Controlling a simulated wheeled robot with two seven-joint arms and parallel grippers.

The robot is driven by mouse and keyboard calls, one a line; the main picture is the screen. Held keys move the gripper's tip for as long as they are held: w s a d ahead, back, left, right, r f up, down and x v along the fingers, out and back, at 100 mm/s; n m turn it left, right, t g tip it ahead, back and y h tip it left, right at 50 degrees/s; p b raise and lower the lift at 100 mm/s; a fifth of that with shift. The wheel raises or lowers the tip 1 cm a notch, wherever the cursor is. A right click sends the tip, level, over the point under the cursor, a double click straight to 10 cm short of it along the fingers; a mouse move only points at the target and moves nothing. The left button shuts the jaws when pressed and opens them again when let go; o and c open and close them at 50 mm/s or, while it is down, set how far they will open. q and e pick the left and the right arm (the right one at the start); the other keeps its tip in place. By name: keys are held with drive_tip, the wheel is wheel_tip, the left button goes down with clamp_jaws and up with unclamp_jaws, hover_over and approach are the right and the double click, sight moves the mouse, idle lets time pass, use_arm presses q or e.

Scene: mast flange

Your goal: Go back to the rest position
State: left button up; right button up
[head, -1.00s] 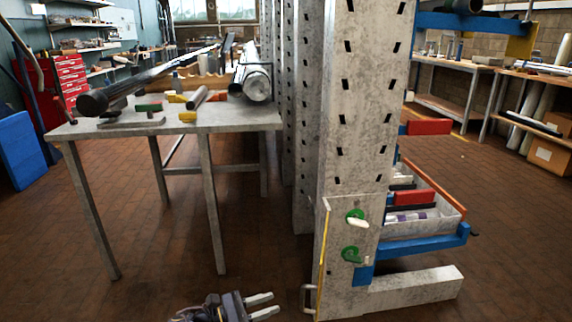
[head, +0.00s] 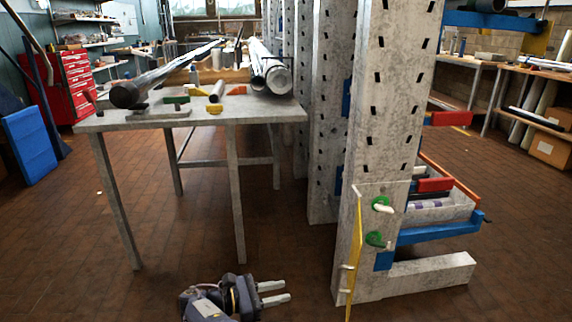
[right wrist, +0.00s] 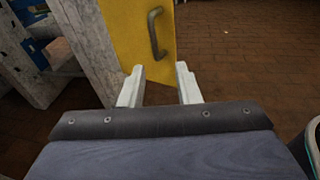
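My right gripper (head: 281,292) is at the bottom of the head view, left of the mast foot, with its two pale fingers apart and nothing between them. The right wrist view also shows it open (right wrist: 159,80). Beyond the fingers there, a yellow panel (right wrist: 135,35) with a dark handle (right wrist: 156,32) stands apart from them. In the head view this panel (head: 356,250) shows nearly edge-on at the front of the grey perforated mast (head: 390,100). Two green latches (head: 381,204) with white knobs sit on the mast plate. My left gripper is not in view.
A grey table (head: 215,113) with long pipes stands to the left. Blue brackets (head: 440,232) and a grey bin (head: 440,213) stick out right of the mast, above a grey foot beam (head: 430,272). The brick floor (head: 60,260) is clear at the left front.

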drive_tip(key=s+d+r+m+g+y, duration=0.2)
drive_tip(key=d+r+m+y, duration=0.1)
drive_tip(key=d, duration=0.4)
drive_tip(key=s+d+r+m+g+y, duration=0.2)
drive_tip(key=d+r+m+g+y, duration=0.15)
drive_tip(key=d, duration=0.35)
drive_tip(key=s+d+r+m+g+y, duration=0.1)
drive_tip(key=s+d+r+m+y, duration=0.15)
drive_tip(key=d, duration=0.55)
drive_tip(key=s+d+r+m+t+y, duration=0.1)
drive_tip(key=s+d+r+m+y, duration=0.1)
drive_tip(key=s+m+y, duration=0.35)
drive_tip(key=s+d+r+m+t+y, duration=0.1)
drive_tip(key=s+d+r+m+y, duration=0.15)
drive_tip(key=s, duration=0.65)
drive_tip(key=s+a+m+t+y, duration=0.25)
drive_tip(key=s+m+t, duration=0.3)
drive_tip(key=s, duration=0.55)
wheel_tip(320, 180, up, 34)
drive_tip(key=a+p, duration=0.1)
drive_tip(key=p, duration=3.3)
drive_tip(key=shift+f+m+g+p, duration=0.15)
drive_tip(key=shift+m+g+p, duration=0.15)
drive_tip(key=shift+m+g, duration=0.1)
